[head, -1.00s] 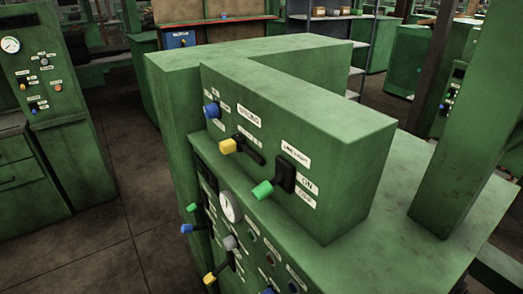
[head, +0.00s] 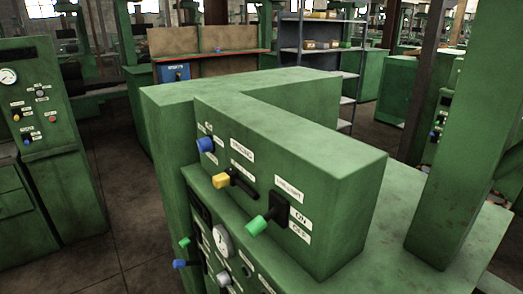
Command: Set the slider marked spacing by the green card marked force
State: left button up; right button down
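A green machine cabinet (head: 320,170) stands close in front of me. Its upper box carries a blue knob (head: 206,145), a yellow slider handle (head: 221,181) in a dark slot, and a green lever (head: 257,226) on a black plate beside labels that seem to read ON and OFF. The white labels near the blue knob and yellow handle are too small to read surely. I cannot make out a slider marked spacing or a green card marked force. Neither of my grippers is in view.
A green post (head: 465,140) rises at the right. Another control cabinet (head: 40,125) stands at the left, with open floor (head: 120,190) between.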

aim_at(226, 179)
jog(key=k+l+u, duration=0.15)
jog(key=k, duration=0.95)
